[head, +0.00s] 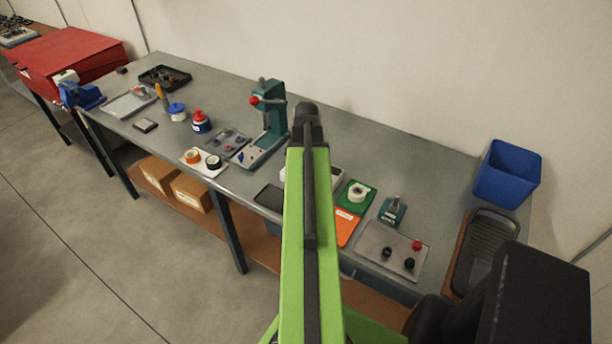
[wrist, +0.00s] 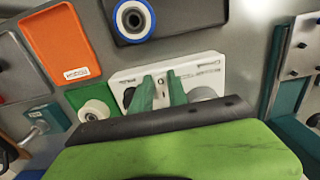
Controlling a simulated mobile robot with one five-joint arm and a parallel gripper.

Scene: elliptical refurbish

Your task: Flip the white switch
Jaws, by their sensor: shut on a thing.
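A white panel (wrist: 208,72) with small dark print lies on the bench in the wrist view, tilted in the picture. My gripper (wrist: 161,82) is over its middle, with its two green fingers close together. The fingers are shut on a small part of the panel, which I take to be the white switch; they hide most of it, so its position cannot be told. A dark round part shows left of the fingers and a grey round part right of them.
A green tray (wrist: 84,96) with a white roll, an orange tray (wrist: 55,42) and a dark tray with a blue-rimmed roll (wrist: 133,19) lie close around the panel. A teal press (head: 274,130) stands left of my arm. A blue bin (head: 507,174) stands at right.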

